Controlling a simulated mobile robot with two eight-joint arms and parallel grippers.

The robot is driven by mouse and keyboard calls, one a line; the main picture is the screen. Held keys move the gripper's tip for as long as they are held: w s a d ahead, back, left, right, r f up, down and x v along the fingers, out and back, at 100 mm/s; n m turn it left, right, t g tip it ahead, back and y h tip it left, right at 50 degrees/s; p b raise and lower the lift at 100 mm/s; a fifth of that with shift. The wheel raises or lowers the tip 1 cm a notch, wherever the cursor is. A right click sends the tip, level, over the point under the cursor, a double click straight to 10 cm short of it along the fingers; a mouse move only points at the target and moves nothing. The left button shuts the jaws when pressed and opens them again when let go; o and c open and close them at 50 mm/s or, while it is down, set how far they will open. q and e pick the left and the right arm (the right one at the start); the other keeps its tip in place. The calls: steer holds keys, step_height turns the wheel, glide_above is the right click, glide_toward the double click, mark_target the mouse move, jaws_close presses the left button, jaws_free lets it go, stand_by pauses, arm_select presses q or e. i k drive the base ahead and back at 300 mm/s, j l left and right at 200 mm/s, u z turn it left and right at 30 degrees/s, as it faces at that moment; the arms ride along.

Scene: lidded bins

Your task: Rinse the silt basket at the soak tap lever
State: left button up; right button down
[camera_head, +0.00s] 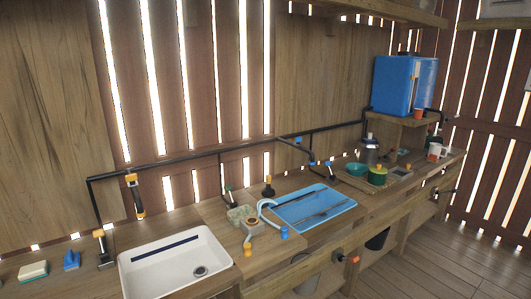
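I cannot make out for certain which thing is the silt basket. A small grey-green compartmented holder (242,217) sits on the counter between the basins. Several taps come off a black pipe. One tap (103,247) with an orange-yellow top stands at the left of the white sink (212,243). Another tap (330,172) with a blue top stands behind the blue tray basin (345,205). A dark tap (230,196) stands between them. I cannot tell which is the soak tap lever. Neither gripper is in view.
A pale curved hose (262,211) with blue and orange ends lies near the blue basin. A teal bowl (357,169) and green pot (377,175) stand to the right. A blue tank (397,85) sits on a shelf. A sponge (33,270) lies far left. Floor (440,260) is clear at right.

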mark_target(98, 233)
steer(key=i+j+u, duration=0.15)
steer(key=j, duration=0.45)
steer(key=i+j+u, duration=0.15)
steer(key=i+j, duration=0.25)
steer(key=j, duration=0.15)
steer(key=i+j+u, duration=0.2)
steer(key=j, duration=0.3)
steer(key=i+j+u, duration=0.15)
steer(key=i+j, duration=0.3)
steer(key=j+u, duration=0.2)
steer(key=u, duration=0.2)
